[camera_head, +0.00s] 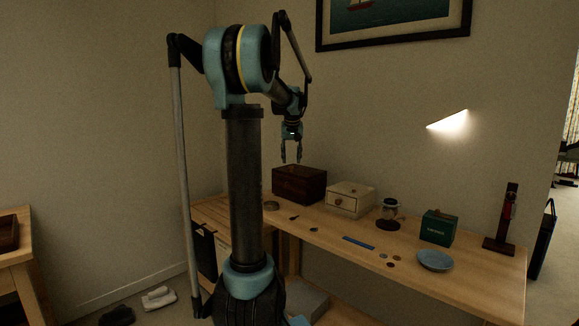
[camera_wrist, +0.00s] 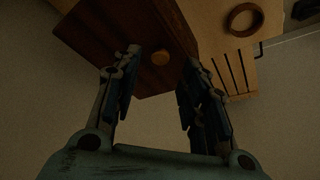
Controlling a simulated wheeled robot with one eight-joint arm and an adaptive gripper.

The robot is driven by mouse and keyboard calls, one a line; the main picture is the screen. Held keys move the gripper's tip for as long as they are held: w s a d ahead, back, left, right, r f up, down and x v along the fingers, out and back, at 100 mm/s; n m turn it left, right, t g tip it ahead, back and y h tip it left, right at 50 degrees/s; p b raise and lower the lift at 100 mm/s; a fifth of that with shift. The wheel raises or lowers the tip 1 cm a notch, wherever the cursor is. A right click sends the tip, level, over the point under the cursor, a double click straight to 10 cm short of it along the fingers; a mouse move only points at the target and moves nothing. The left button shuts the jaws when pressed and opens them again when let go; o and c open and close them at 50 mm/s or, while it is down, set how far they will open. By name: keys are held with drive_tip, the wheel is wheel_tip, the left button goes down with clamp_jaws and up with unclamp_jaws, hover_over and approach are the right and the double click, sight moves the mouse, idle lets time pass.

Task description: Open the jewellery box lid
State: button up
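A dark brown wooden box (camera_head: 299,186), which looks like the jewellery box, stands at the back left of the desk, its lid apparently shut.
A cream box with a drawer knob (camera_head: 349,200) stands right of the dark box. A round ring-shaped item (camera_head: 271,206) lies in front. Farther right are a dark-based round object (camera_head: 389,214), a green box (camera_head: 438,227) and a blue bowl (camera_head: 434,260).

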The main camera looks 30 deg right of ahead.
sight(291, 167)
drive_tip(key=shift+x, duration=2.1)
clamp_jaws()
drive_tip(key=shift+a, duration=0.15)
drive_tip(key=shift+r, duration=0.1)
